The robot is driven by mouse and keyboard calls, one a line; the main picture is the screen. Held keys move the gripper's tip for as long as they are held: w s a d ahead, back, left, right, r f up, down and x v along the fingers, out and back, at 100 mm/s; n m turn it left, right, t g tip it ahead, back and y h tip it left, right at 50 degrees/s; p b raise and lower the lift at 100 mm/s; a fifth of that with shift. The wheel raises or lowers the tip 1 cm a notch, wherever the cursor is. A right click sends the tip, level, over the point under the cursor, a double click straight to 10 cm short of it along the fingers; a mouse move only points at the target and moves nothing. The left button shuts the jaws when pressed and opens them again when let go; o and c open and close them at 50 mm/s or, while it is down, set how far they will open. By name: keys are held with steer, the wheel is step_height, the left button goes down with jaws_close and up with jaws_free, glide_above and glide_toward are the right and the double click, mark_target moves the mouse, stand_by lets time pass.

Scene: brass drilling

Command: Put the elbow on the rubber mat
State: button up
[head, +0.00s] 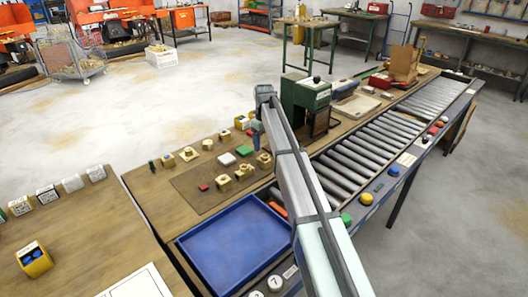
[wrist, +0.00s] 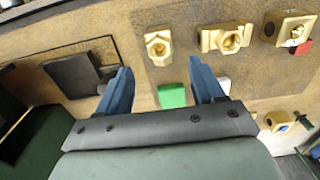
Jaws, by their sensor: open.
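Several brass fittings lie on a flat brown-grey panel (head: 208,199). A row of three near its front edge, (head: 264,161), (head: 244,172) and (head: 223,184), also shows at the top of the wrist view, as an angular fitting (wrist: 158,45), a round-mouthed fitting (wrist: 230,37) and a blocky one (wrist: 288,27). I cannot tell for sure which is the elbow. A dark square pad (wrist: 72,75), perhaps the rubber mat, lies left of the panel in the wrist view. My gripper (wrist: 162,78) is open and empty above the table; its blue fingers are apart around the green block's position.
A green block (head: 244,150) and a white block (head: 226,159) lie among the fittings. A green drill press (head: 308,100) stands just right of my gripper. An empty blue tray (head: 235,245) lies in front, and a roller conveyor (head: 375,150) runs along the right.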

mark_target(264, 155)
steer(key=shift+r, duration=2.6)
